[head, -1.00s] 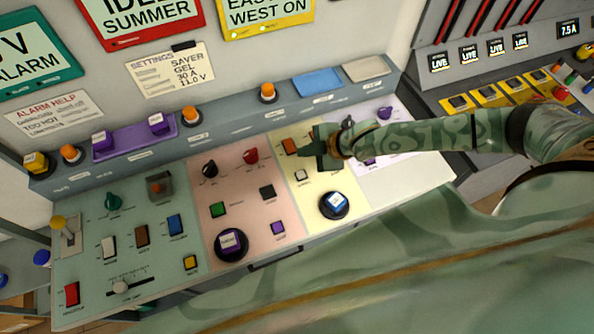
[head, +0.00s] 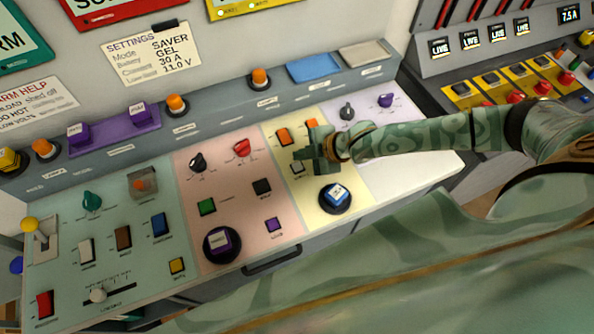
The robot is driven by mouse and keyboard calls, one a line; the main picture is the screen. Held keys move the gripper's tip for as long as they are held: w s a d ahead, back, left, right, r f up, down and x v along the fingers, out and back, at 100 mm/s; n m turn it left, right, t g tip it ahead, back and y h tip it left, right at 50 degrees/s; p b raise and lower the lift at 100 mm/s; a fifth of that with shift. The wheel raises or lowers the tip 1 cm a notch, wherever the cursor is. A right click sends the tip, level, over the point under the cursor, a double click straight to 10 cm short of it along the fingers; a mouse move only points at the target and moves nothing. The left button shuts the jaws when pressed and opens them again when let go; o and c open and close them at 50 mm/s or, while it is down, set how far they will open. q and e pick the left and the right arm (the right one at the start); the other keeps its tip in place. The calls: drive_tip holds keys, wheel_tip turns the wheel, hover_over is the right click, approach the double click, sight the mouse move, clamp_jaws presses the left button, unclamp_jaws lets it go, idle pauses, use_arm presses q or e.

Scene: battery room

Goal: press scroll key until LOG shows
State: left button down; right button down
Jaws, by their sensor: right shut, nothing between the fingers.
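No readable label marks the scroll key, so I cannot tell which key it is. My right gripper (head: 303,155) is shut and empty, low over the yellow panel section (head: 276,122). It is between an orange key (head: 283,136) and a white key (head: 297,168); I cannot tell whether it touches either. A second orange key (head: 312,124) is just behind it. The yellow-framed display (head: 262,5) is mostly cut off at the top, and the red-framed one (head: 120,12) too. LOG shows nowhere. My left gripper is not in view.
The green section (head: 105,240) has switches and a slider. Orange buttons and a blue tray (head: 313,68) line the back ledge. The white section's front right (head: 420,165) is clear.

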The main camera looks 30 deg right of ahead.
sight(293, 164)
drive_tip(key=shift+f+b, duration=0.35)
drive_tip(key=shift+f, duration=0.6)
idle(1.3)
drive_tip(key=shift+f, duration=0.4)
drive_tip(key=shift+f, duration=0.45)
idle(0.7)
drive_tip(key=shift+r+p, duration=0.85)
drive_tip(key=shift+p, duration=0.05)
